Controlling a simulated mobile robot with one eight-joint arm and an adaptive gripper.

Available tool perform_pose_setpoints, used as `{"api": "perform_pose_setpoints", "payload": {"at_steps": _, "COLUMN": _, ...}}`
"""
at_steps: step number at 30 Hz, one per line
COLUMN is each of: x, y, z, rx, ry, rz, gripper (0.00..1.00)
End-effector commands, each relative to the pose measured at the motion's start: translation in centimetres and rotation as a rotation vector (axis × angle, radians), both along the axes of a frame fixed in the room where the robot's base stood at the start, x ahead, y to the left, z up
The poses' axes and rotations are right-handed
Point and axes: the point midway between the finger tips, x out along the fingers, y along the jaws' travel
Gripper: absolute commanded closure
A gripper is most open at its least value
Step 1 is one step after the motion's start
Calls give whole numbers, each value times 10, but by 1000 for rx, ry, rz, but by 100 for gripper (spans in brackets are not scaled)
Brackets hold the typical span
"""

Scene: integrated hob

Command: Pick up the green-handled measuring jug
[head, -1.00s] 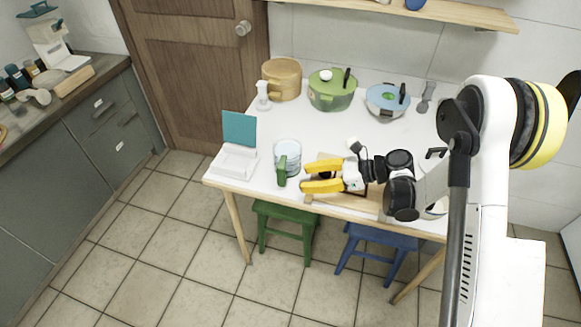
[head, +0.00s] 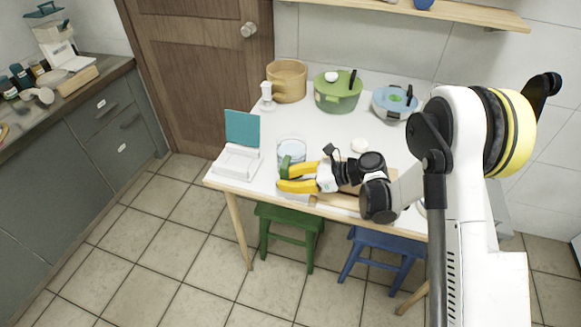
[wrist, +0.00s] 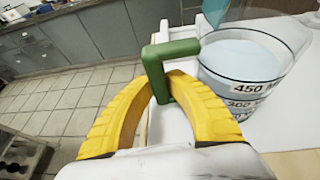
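The measuring jug (head: 292,152) is a clear, tapered vessel with dark scale markings and a green handle. It stands upright near the front left of the white table. In the wrist view the jug (wrist: 245,65) is at the right, with its green handle (wrist: 156,65) reaching left and down between my yellow fingers. My gripper (head: 284,180) is at the handle from the right in the head view. In the wrist view my gripper's fingertips (wrist: 162,88) converge on both sides of the handle and appear shut on it. The jug still rests on the table.
A white box with a teal lid (head: 242,128) stands close left of the jug. A wooden pot (head: 287,82), a green pot (head: 337,92) and a blue-lidded pot (head: 394,103) stand at the back. A green stool (head: 286,222) and a blue stool (head: 380,238) are below the table.

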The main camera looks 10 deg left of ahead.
Motion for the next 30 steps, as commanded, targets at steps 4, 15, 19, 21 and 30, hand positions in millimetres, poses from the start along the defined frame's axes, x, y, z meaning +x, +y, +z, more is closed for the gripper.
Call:
{"api": "perform_pose_setpoints", "payload": {"at_steps": 4, "x": 0, "y": 0, "z": 0, "rx": 0, "ry": 0, "rz": 0, "gripper": 100}}
{"api": "perform_pose_setpoints", "payload": {"at_steps": 15, "x": 0, "y": 0, "z": 2, "rx": 1, "ry": -1, "rz": 0, "gripper": 100}}
{"api": "perform_pose_setpoints", "payload": {"at_steps": 19, "x": 0, "y": 0, "z": 10, "rx": 1, "ry": -1, "rz": 0, "gripper": 100}}
{"api": "perform_pose_setpoints", "payload": {"at_steps": 21, "x": 0, "y": 0, "z": 18, "rx": 1, "ry": -1, "rz": 0, "gripper": 100}}
{"api": "perform_pose_setpoints", "payload": {"at_steps": 30, "x": -15, "y": -22, "z": 61, "rx": 1, "ry": 0, "rz": -3, "gripper": 100}}
